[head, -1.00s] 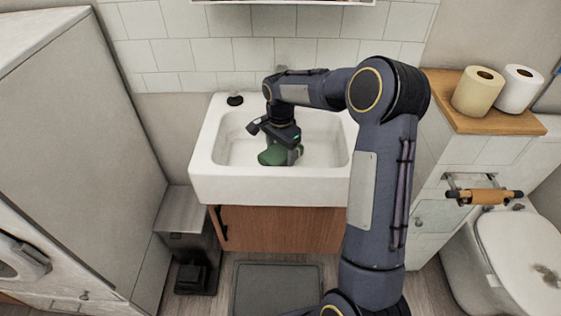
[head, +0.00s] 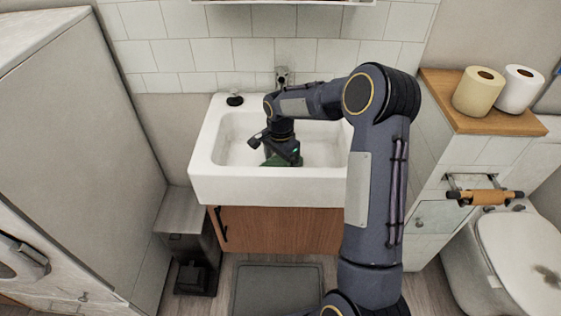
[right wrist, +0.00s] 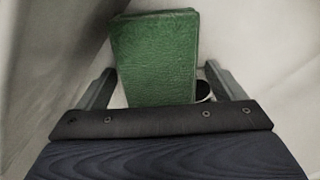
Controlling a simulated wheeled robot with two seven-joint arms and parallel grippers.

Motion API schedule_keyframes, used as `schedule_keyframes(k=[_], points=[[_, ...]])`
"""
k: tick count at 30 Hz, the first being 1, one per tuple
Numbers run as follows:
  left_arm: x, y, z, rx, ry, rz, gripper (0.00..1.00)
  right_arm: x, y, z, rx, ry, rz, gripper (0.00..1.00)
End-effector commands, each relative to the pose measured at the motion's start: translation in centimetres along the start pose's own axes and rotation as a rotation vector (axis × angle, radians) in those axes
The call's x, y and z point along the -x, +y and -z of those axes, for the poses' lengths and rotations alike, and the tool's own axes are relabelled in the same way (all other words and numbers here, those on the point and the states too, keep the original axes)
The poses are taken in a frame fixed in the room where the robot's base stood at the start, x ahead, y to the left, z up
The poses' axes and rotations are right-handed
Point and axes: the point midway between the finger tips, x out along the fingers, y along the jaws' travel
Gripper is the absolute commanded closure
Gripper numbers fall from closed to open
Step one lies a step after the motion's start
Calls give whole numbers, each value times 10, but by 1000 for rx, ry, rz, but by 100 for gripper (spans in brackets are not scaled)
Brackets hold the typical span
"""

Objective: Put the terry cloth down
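The terry cloth (head: 269,160) is a green, folded, block-like piece inside the white sink (head: 205,185). In the head view most of it is hidden under my right gripper (head: 284,157), which is down in the basin. In the right wrist view the cloth (right wrist: 155,60) stands between the two spread fingers of my right gripper (right wrist: 160,72). Gaps show between the cloth and the fingers, so the gripper is open around it. The contact under the cloth is hidden. My left gripper is out of view.
A faucet (head: 283,77) stands behind the basin, and a black stopper-like object (head: 235,99) sits on the sink's back left corner. Toilet rolls (head: 478,91) stand on a wooden shelf (head: 440,88) at right. A tall cabinet (head: 80,150) is at left.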

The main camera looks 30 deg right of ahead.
Motion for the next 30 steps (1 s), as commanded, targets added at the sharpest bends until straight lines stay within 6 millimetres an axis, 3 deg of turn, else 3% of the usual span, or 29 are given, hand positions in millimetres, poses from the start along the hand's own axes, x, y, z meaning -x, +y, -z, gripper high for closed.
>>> schedule_keyframes(k=[8,21,30], points=[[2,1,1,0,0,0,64,7,0,0,0,1,2,10],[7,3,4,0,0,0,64,93,-1,0,-1,2,4,10],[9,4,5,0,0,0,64,127,4,-2,18,-2,11,10]])
